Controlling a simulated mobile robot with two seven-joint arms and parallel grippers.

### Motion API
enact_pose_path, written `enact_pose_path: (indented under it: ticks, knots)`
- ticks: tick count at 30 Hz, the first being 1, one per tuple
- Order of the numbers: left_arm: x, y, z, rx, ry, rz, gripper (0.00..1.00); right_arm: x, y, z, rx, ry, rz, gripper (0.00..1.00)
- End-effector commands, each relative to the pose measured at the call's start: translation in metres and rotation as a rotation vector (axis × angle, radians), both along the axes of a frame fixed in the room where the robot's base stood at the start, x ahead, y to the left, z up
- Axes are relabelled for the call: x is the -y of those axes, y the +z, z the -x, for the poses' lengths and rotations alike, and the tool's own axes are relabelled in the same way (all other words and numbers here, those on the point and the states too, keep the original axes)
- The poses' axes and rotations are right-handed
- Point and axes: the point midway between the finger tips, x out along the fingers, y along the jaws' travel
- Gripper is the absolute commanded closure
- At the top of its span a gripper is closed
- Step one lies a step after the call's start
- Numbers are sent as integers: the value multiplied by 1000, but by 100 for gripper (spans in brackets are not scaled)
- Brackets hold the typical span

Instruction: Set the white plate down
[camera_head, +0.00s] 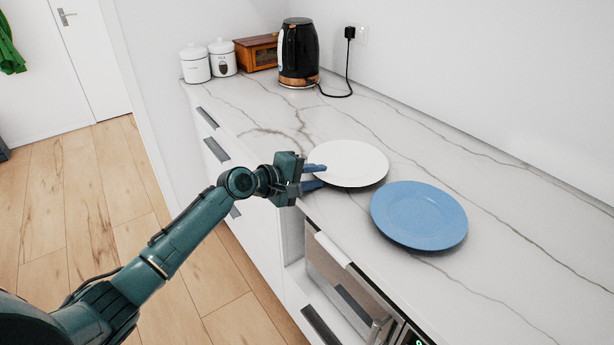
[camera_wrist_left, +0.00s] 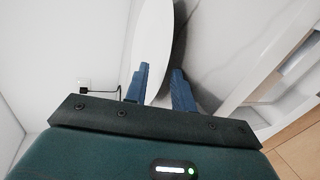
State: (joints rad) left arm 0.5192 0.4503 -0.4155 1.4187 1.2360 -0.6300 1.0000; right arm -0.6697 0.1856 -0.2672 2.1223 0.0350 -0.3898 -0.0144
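I cannot tell whether a finger touches the rim. My right gripper is out of view.
A blue plate (camera_head: 418,214) lies on the marble counter (camera_head: 480,170), close to the white plate's right. A black kettle (camera_head: 299,52), a wooden box (camera_head: 257,51) and white canisters (camera_head: 196,64) stand at the far end. Drawers and an oven front are below.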

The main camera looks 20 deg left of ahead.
Motion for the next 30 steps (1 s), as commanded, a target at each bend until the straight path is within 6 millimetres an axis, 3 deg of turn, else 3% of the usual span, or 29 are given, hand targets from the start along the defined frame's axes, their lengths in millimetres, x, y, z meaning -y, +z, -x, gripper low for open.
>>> enact_pose_path:
  ticks: [5,19,26,28,30]
  knots:
    - [-13,7,14,1,1,-1,75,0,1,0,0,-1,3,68]
    - [-66,34,80,-1,-1,-2,75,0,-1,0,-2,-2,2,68]
    - [-72,39,88,0,-2,0,75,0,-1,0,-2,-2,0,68]
    - [-70,34,91,5,-6,-14,75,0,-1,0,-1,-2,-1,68]
    - [-63,16,98,23,-17,-64,75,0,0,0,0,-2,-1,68]
